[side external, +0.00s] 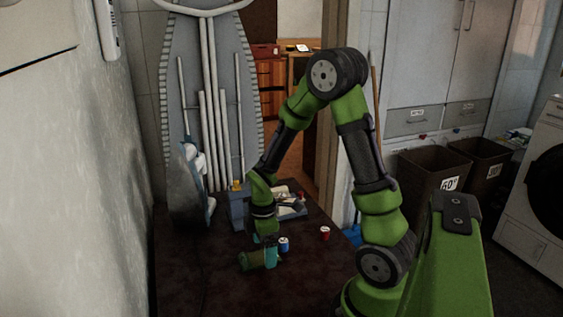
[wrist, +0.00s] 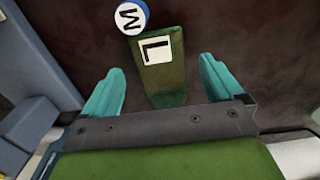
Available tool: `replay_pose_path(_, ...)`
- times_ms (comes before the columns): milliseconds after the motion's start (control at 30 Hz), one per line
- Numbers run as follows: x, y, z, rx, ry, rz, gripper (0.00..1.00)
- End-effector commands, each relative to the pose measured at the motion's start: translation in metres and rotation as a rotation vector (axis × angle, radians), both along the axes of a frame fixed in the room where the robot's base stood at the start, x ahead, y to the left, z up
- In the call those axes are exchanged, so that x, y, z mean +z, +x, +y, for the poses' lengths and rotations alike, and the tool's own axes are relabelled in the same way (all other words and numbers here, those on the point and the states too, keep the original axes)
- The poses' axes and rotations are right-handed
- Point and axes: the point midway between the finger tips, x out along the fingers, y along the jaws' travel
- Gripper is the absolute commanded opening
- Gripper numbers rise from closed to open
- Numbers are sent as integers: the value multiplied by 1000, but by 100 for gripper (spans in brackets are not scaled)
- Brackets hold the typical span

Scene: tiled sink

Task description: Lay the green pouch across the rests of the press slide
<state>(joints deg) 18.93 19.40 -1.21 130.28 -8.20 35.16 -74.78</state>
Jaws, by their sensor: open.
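The green pouch (wrist: 163,82) lies on the dark table between my gripper's two spread teal fingers in the wrist view, with gaps on both sides. It carries a white label with a black "L". In the side view the pouch (side external: 252,260) lies at the front of the table, partly behind a finger. My gripper (wrist: 159,68) is open and empty, pointing down over the pouch; its height above the table is hard to tell. A blue-grey fixture (side external: 239,208) stands behind my gripper, possibly the press slide; its rests cannot be made out. Blue-grey blocks (wrist: 38,125) show at the wrist view's left.
A blue can (side external: 284,244) with an "M" on its white top (wrist: 130,17) stands close beside the pouch. A red can (side external: 325,233) stands farther right. A tray of items (side external: 292,211) is behind. An iron (side external: 190,185) stands at the left. The table's front left is clear.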

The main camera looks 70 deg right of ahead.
Motion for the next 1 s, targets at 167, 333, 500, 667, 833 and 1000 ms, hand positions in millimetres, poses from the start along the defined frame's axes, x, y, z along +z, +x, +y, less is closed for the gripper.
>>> replay_pose_path(167,-13,-1,0,1,0,1,94)
replay_pose_path(333,-13,0,0,1,0,0,94)
replay_pose_path(500,-13,0,0,1,0,0,94)
replay_pose_path(667,-15,0,0,0,0,0,94)
replay_pose_path(833,-16,0,0,0,0,0,81)
replay_pose_path(1000,-16,0,0,0,0,0,55)
